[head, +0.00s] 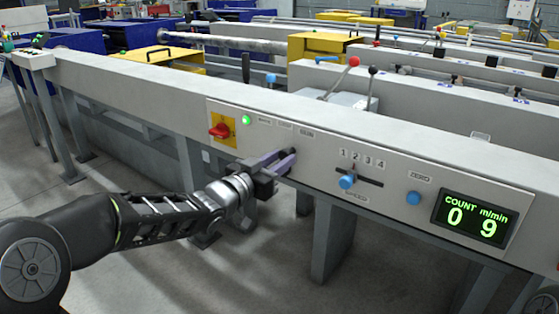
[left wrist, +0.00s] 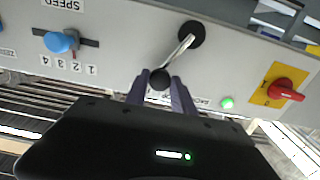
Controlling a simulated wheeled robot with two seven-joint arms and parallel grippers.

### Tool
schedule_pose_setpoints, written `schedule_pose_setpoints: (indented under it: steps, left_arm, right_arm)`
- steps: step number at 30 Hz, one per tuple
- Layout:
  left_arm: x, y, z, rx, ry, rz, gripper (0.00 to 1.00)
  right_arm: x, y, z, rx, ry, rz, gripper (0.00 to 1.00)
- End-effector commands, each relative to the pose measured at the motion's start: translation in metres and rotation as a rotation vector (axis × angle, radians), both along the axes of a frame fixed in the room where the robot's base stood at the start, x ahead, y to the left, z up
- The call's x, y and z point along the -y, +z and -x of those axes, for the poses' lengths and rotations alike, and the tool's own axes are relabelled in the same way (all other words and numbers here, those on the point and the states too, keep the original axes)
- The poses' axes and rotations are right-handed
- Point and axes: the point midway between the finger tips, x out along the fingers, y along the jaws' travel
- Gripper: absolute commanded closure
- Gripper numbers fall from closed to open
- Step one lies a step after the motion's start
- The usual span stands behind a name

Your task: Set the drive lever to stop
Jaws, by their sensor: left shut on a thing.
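The drive lever (left wrist: 180,50) shows in the left wrist view as a metal rod on a dark round pivot, with a black ball knob (left wrist: 160,78). The left wrist picture is upside down; there the rod leans from the pivot down and left, toward the speed slider's side. My left gripper (head: 288,160) is shut on the lever's knob; its fingers also show in the left wrist view (left wrist: 161,84). In the head view the gripper hides the lever. Small position labels (head: 285,126) sit above it, too small to read surely. My right gripper is out of view.
A red rotary switch (head: 220,130) on a yellow plate and a lit green lamp (head: 246,120) are left of the lever. Right are the blue speed slider knob (head: 347,181), a blue zero button (head: 413,198) and a green display (head: 474,218) reading 0 and 9.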

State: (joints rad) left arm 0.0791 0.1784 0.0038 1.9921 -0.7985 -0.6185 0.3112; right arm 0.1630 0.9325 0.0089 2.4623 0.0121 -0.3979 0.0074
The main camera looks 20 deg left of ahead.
Motion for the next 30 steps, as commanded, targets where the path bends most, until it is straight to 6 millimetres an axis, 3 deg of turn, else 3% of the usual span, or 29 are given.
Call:
schedule_pose_setpoints:
  steps: [11, 14, 24, 30]
  left_arm:
    - [-0.001, 0.001, 0.000, -0.005, 0.001, 0.007, 1.00]
    - [-0.003, 0.005, -0.002, -0.020, 0.001, 0.040, 1.00]
    - [-0.028, 0.014, -0.011, -0.146, 0.003, 0.350, 1.00]
    - [-0.034, 0.009, -0.013, -0.180, 0.000, 0.443, 1.00]
  right_arm:
    - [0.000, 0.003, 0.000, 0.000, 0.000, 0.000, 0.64]
    - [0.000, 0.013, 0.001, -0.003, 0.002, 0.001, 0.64]
    - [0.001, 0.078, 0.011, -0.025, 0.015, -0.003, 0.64]
    - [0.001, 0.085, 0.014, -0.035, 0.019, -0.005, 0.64]
